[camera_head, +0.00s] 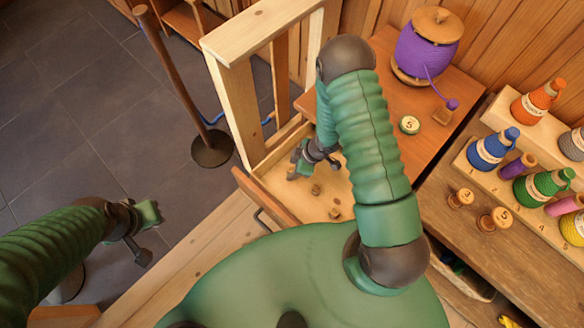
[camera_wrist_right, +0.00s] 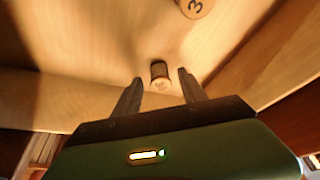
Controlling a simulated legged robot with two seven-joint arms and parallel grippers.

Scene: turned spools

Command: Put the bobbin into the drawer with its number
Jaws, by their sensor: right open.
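An open wooden drawer (camera_head: 284,178) holds small wooden bobbins. One bobbin (camera_head: 316,189) lies near its middle and another (camera_head: 335,212) nearer my body. My right gripper (camera_head: 299,168) is over the drawer, pointing down into it. In the right wrist view the right gripper (camera_wrist_right: 160,84) is open, with a small bobbin (camera_wrist_right: 160,72) ahead, in line with the gap between its fingertips; contact cannot be told. A bobbin marked 3 (camera_wrist_right: 195,7) lies farther off in that view. My left gripper (camera_head: 143,230) is away at the left, over the floor; its jaw state is unclear.
A bobbin marked 5 (camera_head: 409,124) stands on the reddish table by a large purple spool (camera_head: 427,47). Two numbered bobbins, 3 (camera_head: 461,198) and 5 (camera_head: 495,218), stand on the right bench below a rack (camera_head: 481,172) of coloured spools. A wooden frame (camera_head: 238,110) rises behind the drawer.

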